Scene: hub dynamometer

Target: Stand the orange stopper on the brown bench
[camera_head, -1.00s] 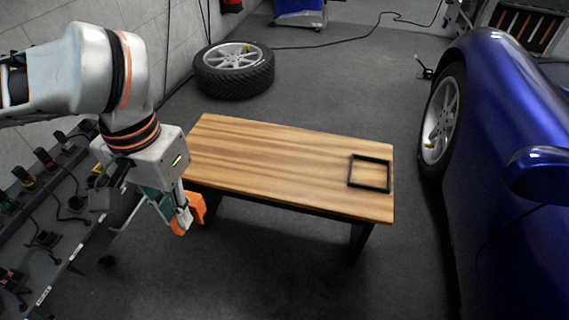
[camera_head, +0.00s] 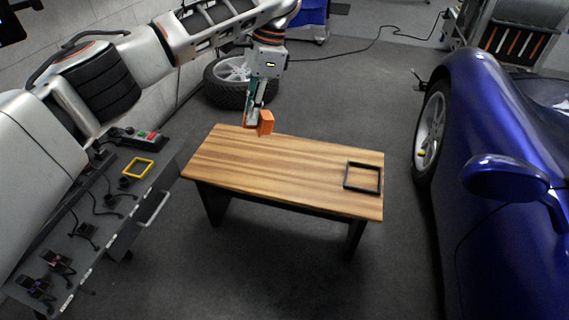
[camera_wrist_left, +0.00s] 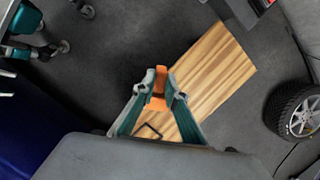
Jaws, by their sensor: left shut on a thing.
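The orange stopper (camera_head: 266,122) is held in my left gripper (camera_head: 257,118), above the back edge of the brown bench (camera_head: 270,165). In the left wrist view the stopper (camera_wrist_left: 159,88) sits between the two green fingers of the gripper (camera_wrist_left: 158,90), with the bench (camera_wrist_left: 215,70) below and beyond it. The bench top is bare wood apart from a black square frame (camera_head: 362,178) near its right end. The exact gap between stopper and bench top is hard to tell. My right gripper is not in view.
A grey cart (camera_head: 85,235) with a yellow frame (camera_head: 138,168), a button box and cabled items stands at the left. A loose wheel (camera_head: 232,92) lies behind the bench. A blue car (camera_head: 500,200) stands at the right. The left and middle of the bench top are clear.

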